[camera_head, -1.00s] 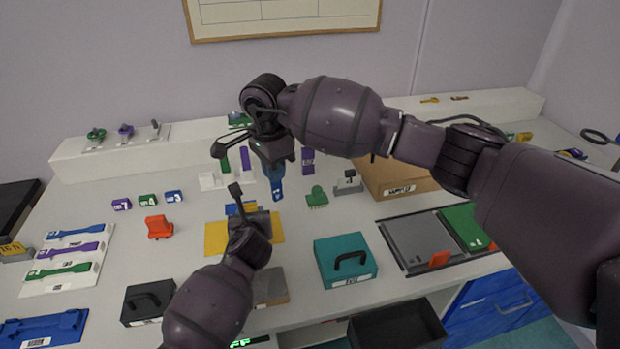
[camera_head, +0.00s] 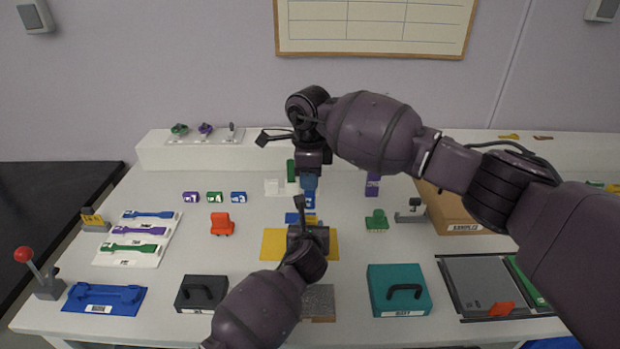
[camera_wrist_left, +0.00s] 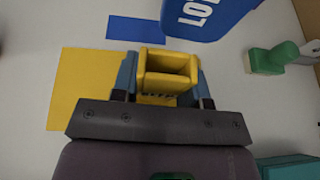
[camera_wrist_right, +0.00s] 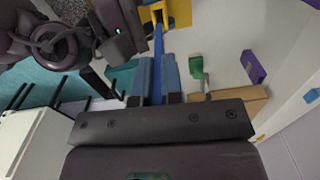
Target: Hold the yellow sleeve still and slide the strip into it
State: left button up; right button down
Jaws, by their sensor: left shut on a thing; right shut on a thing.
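My left gripper (camera_head: 308,236) is low over the yellow mat in the head view. In the left wrist view my left gripper (camera_wrist_left: 163,80) is shut on the yellow sleeve (camera_wrist_left: 168,62), whose open end shows between the fingers. My right gripper (camera_head: 311,172) is above and behind it, shut on the blue strip (camera_head: 309,199), which hangs down. In the right wrist view the strip (camera_wrist_right: 158,45) runs from my right gripper (camera_wrist_right: 158,78) toward the sleeve (camera_wrist_right: 180,12). In the left wrist view the lettered strip (camera_wrist_left: 208,14) appears apart from the sleeve mouth. The head view hides the sleeve.
The yellow mat (camera_head: 274,246) lies under my left gripper. A teal case (camera_head: 385,303) is at front right, a black case (camera_head: 187,303) at front left. A green brush-like piece (camera_head: 377,220) and a cardboard box (camera_head: 447,213) stand to the right. An orange piece (camera_head: 222,224) is left.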

aim_at(308, 198)
jog(key=shift+f, duration=2.45)
jog(key=shift+f, duration=0.35)
jog(key=c, duration=1.2)
grip_release()
jog(key=shift+o, duration=0.2)
jog(key=shift+s, duration=0.1)
pick_arm(q)
jog(key=shift+a, duration=0.1)
pick_arm(e)
jog(key=shift+a, duration=0.1)
jog(key=shift+r, duration=0.1)
pick_arm(q)
jog(key=shift+f, duration=0.1)
pick_arm(e)
notch_tip(308, 198, up, 12)
jog(key=shift+f, duration=0.1)
